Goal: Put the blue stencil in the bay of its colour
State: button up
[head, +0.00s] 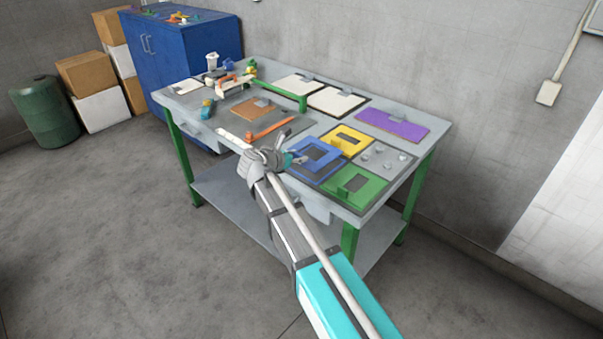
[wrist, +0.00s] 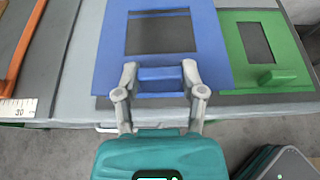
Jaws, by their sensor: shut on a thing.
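The blue stencil (head: 333,153) is a flat blue plate with a rectangular window, near the front edge of the workbench. It also shows in the wrist view (wrist: 211,42), slightly skewed over a dark grey panel (wrist: 216,103) whose edge shows along its front. I cannot tell whether the stencil touches the panel or hovers just above it. My gripper (wrist: 160,76) is shut on the stencil's raised blue grip bar, one finger on each side.
A green stencil (head: 372,187) lies right of the blue one, and a yellow stencil (head: 353,133) behind it. A grey panel with several small pale pieces (head: 378,157) is at right. A purple plate (head: 392,124) lies behind. An orange-handled tool (head: 268,131) and ruler lie left.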

aim_at(300, 173)
jog(key=shift+w+d+f+b, duration=0.25)
jog(key=shift+w+f+b, duration=0.3)
jog(key=shift+w+f, duration=0.25)
jog(key=shift+s, duration=0.1)
jog(key=shift+w+d+f+b, duration=0.15)
jog(key=shift+w+f+b, duration=0.3)
jog(key=shift+f+b, duration=1.55)
jog(key=shift+f, duration=0.1)
jog(key=shift+f, duration=0.15)
jog(key=o, duration=1.2)
jog(key=shift+c, duration=0.2)
jog(key=shift+r, duration=0.25)
